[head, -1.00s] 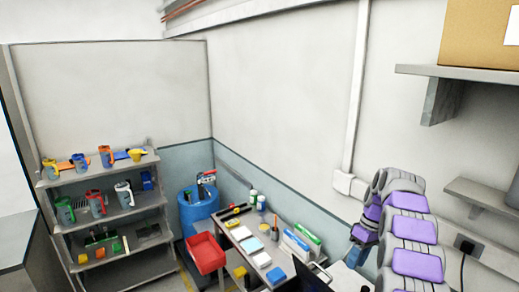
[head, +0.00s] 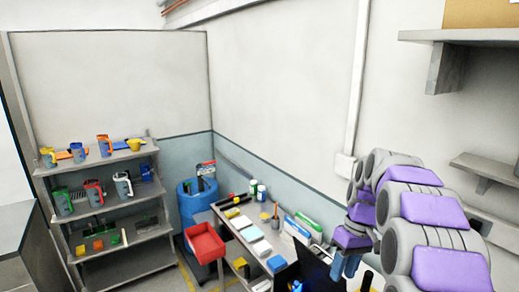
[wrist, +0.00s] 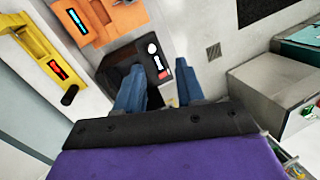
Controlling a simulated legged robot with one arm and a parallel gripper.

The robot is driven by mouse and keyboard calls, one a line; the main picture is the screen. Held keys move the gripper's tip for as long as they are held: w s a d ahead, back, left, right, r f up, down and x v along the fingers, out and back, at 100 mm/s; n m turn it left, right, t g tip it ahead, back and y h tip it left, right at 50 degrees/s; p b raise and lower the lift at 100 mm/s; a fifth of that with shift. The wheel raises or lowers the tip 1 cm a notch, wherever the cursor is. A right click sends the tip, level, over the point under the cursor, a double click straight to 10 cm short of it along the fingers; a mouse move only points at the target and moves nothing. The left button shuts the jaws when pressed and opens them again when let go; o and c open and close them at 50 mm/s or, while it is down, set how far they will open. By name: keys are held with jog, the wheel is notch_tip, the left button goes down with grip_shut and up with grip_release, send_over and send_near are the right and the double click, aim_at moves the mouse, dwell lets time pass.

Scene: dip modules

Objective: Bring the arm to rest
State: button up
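My arm (head: 425,205), with grey links and purple pads, is folded at the right side of the head view. My gripper (head: 345,265) points down at its lower end, over the right end of the bench, with its blue fingers partly showing. In the wrist view, the two blue fingers of my gripper (wrist: 159,85) stand apart with nothing held between them. Beyond them is a dark device (wrist: 138,62) with a small display, beside an orange module (wrist: 98,22) and a yellow module (wrist: 48,58).
A bench (head: 228,228) along the wall holds boxes and bottles. A red bin (head: 205,243) stands at its left, near a blue drum (head: 190,205). Wall shelves (head: 435,36) jut out above my arm.

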jog(key=s+a+f+m+b, duration=0.1)
jog(key=s+f+b, duration=0.4)
jog(key=s, duration=0.6)
jog(key=s+a+f+m+h+b, duration=0.1)
jog(key=s+a+f+m+b, duration=0.1)
jog(key=s+f+b, duration=0.4)
jog(key=s+a+f+m+h+b, duration=0.1)
jog(key=s+a+f+b, duration=0.3)
jog(key=s+f, duration=0.6)
jog(key=s+b, duration=0.1)
jog(key=s, duration=0.6)
jog(key=shift+s, duration=0.2)
